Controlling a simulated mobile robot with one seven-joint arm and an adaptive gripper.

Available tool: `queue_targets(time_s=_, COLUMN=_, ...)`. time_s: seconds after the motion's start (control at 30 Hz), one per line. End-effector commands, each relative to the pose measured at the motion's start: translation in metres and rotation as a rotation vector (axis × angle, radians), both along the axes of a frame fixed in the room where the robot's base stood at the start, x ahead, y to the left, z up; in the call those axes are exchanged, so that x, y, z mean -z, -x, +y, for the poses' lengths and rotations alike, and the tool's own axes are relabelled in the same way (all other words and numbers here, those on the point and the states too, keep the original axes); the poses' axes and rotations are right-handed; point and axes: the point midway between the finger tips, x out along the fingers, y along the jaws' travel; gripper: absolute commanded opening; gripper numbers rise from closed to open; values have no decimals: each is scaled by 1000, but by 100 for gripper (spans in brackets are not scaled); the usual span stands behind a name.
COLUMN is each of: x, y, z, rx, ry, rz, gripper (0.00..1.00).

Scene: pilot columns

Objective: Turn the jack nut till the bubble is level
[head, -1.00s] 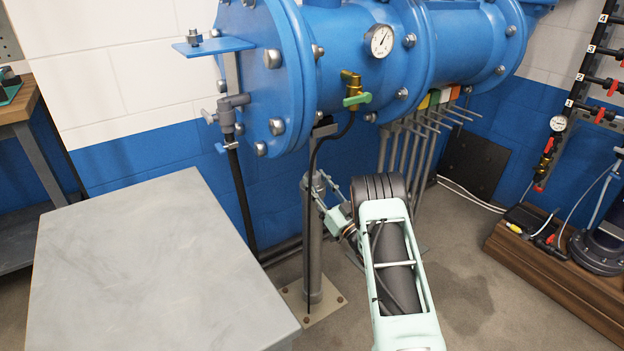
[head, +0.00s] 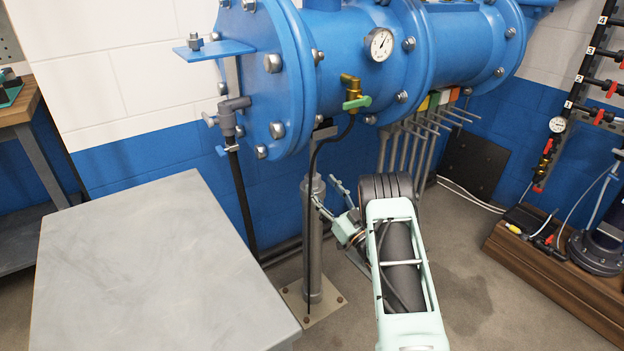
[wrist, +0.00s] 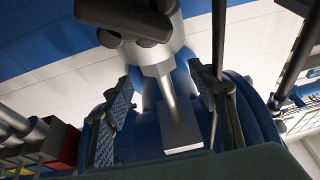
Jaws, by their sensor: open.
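The jack is a grey upright post (head: 316,240) under the blue vessel, bolted to a floor plate (head: 310,297). My gripper (head: 325,190) is open, its fingers beside the upper part of the post. In the wrist view, my gripper (wrist: 160,75) has its two dark pads apart, with the grey post (wrist: 155,50) and a thinner rod (wrist: 172,98) showing between and beyond them. A dark lugged collar (wrist: 125,20), possibly the jack nut, sits on the post at the top of that view. I cannot tell whether the pads touch anything. No bubble can be made out.
The blue vessel (head: 350,60) with a gauge (head: 380,43) hangs above. A dark hose (head: 310,170) runs down beside the post. A grey table (head: 150,270) stands at left, thin grey pipes (head: 400,150) behind, and a wooden plinth (head: 550,285) at right.

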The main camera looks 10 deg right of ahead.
Motion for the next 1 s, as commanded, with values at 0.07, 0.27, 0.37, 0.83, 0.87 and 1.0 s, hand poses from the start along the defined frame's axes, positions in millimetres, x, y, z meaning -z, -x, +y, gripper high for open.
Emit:
queue_targets(time_s=0.07, x=-1, y=5, z=-4, rx=2, ry=1, rz=2, gripper=54)
queue_targets(time_s=0.27, x=-1, y=18, z=-9, rx=1, ry=1, rz=2, gripper=54)
queue_targets(time_s=0.37, x=0, y=25, z=-12, rx=1, ry=0, rz=1, gripper=54)
queue_targets(time_s=0.83, x=0, y=43, z=-20, rx=0, ry=0, rz=1, gripper=54)
queue_targets(time_s=0.87, x=0, y=43, z=-20, rx=0, ry=1, rz=1, gripper=54)
queue_targets(time_s=1.0, x=0, y=43, z=-20, rx=0, ry=0, rz=1, gripper=57)
